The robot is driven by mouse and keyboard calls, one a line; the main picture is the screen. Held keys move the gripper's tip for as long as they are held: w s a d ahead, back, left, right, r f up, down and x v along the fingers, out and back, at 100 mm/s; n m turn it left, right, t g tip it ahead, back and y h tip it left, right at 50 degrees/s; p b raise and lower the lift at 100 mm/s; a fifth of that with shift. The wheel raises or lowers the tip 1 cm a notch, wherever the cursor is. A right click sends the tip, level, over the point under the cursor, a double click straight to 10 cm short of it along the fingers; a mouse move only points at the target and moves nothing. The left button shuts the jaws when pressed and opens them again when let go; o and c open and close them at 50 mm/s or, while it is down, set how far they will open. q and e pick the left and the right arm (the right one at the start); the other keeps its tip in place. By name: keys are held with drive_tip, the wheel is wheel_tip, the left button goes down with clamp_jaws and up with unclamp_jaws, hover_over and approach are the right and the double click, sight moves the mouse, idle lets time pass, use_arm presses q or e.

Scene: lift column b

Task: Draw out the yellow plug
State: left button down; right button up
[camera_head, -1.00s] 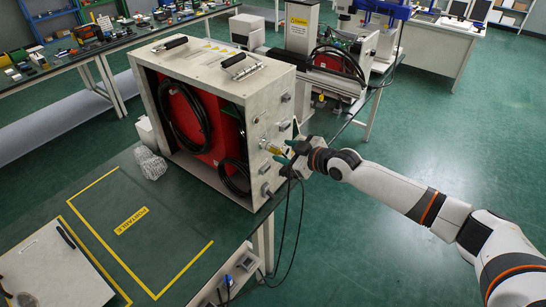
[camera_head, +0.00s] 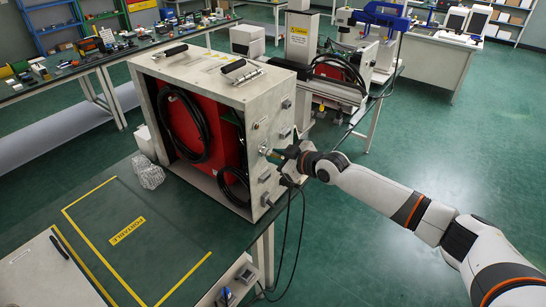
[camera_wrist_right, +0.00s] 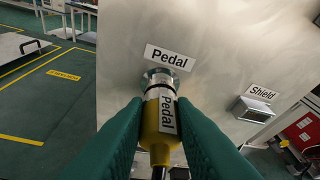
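The yellow plug (camera_wrist_right: 150,125), with a white "Pedal" label along it, sits at the round metal socket (camera_wrist_right: 158,77) under the "Pedal" sign on the box's side panel. A dark cable leaves its rear end. In the wrist view, the green fingers of my right gripper (camera_wrist_right: 160,112) lie against both sides of the plug and look shut on it. In the head view, my right gripper (camera_head: 276,154) is at the panel and mostly hides the plug. My left gripper is not in view.
The metal box (camera_head: 225,90) with red inside stands on a dark green bench (camera_head: 150,220). A "Shield" connector (camera_wrist_right: 252,110) is right of the plug. Black cables (camera_head: 300,235) hang below the gripper. A clear crumpled item (camera_head: 148,172) lies left of the box.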

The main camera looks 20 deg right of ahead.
drive_tip(key=shift+s+d+f, duration=0.1)
drive_tip(key=shift+s+d, duration=0.35)
drive_tip(key=shift+s, duration=0.15)
clamp_jaws()
drive_tip(key=s+d+p, duration=0.1)
drive_tip(key=s+d, duration=0.3)
drive_tip(key=s, duration=0.1)
drive_tip(key=shift+s+p, duration=0.15)
drive_tip(key=shift+p, duration=0.25)
idle(0.8)
